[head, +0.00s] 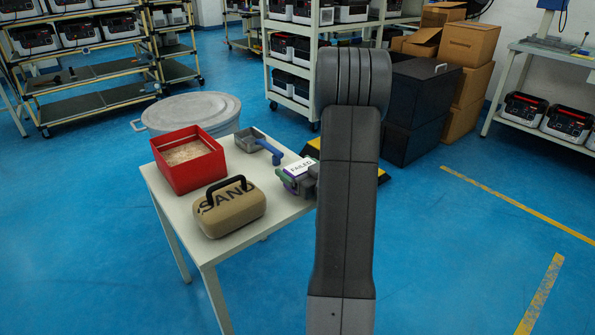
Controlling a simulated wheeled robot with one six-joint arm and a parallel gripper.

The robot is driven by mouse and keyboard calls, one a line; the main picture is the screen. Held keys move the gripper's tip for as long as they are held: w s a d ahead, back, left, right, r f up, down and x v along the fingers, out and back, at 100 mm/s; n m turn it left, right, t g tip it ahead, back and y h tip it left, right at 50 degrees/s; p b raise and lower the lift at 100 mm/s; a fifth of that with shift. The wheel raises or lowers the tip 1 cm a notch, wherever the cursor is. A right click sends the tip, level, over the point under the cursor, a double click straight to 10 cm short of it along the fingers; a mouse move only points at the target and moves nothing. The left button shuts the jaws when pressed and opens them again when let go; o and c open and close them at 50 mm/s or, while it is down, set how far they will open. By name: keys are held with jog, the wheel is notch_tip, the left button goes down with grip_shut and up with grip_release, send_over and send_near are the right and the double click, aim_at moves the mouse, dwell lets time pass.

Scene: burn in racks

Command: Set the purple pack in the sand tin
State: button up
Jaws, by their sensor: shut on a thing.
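The purple pack (287,178) has a white label reading FAILED on top. It is at the table's right end, partly hidden by my arm. My gripper (303,186) is shut on it; the fingers are mostly hidden, and I cannot tell whether the pack touches the table. A red, square, open tin (190,178) with pale sand inside stands at the table's left, to the left of the gripper. A tan, rounded bag (230,212) with a black handle and the word SAND lies in front of the tin.
The white table (258,223) also carries a grey scoop (245,139) with a blue handle behind the bag. A large round grey lidded bin (195,108) stands behind the table. Black boxes (425,100) and cartons stand at the back right.

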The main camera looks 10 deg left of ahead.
jog(key=shift+f, duration=0.15)
jog(key=o, duration=1.2)
jog(key=shift+c, duration=0.2)
